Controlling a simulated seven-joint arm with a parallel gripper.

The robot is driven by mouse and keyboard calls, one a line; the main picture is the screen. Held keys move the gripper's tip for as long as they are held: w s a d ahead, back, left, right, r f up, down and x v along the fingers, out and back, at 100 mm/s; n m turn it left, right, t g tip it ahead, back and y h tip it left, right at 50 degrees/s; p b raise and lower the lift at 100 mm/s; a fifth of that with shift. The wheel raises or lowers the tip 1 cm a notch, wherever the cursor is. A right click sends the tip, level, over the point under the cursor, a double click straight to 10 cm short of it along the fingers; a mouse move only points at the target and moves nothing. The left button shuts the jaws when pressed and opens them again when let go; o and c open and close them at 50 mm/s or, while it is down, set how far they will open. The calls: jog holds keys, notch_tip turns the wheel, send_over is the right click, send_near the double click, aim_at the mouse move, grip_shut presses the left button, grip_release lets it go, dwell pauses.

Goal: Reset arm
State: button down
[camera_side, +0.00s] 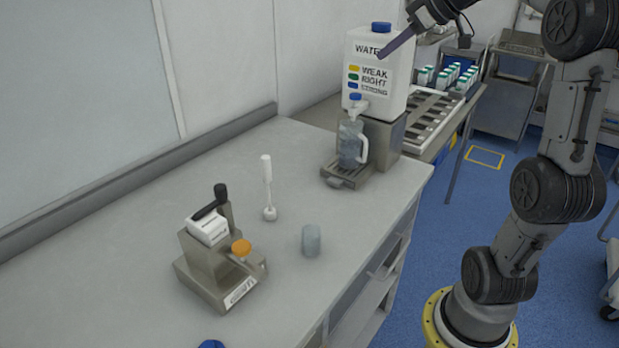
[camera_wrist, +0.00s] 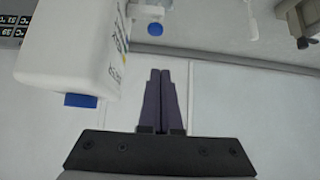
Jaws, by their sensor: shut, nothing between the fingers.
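My gripper (camera_side: 383,54) is shut and empty, raised high beside the upper right part of the white water container (camera_side: 403,82) in the side view. In the wrist view its two dark fingers (camera_wrist: 162,75) lie together, with the container (camera_wrist: 75,45) to their left. The container has a blue cap and stands on a grey metal dispenser (camera_side: 383,137). A clear jug with a white handle (camera_side: 350,146) stands under its tap.
A metal device with a black handle and an orange knob (camera_side: 241,247) stands at the front left of the counter (camera_side: 130,215). A white stirrer-like tool (camera_side: 267,185) stands upright beside it. A grey cup (camera_side: 311,240) is near the front edge. Boxed bottles (camera_side: 452,77) are behind.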

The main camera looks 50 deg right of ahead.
jog(key=a+r+n+y, duration=0.2)
jog(key=a+n, duration=0.2)
jog(key=a, duration=1.1)
jog(key=s+a+f+g, duration=0.2)
jog(key=s+a+f, duration=0.5)
jog(key=a, duration=0.4)
jog(key=s+f+m+g+h, duration=0.1)
jog(key=s+f+m, duration=0.3)
jog(key=s+f, duration=0.6)
jog(key=shift+s+d+f+h, duration=0.35)
jog(key=shift+f+h, duration=0.25)
jog(key=shift+f, duration=0.35)
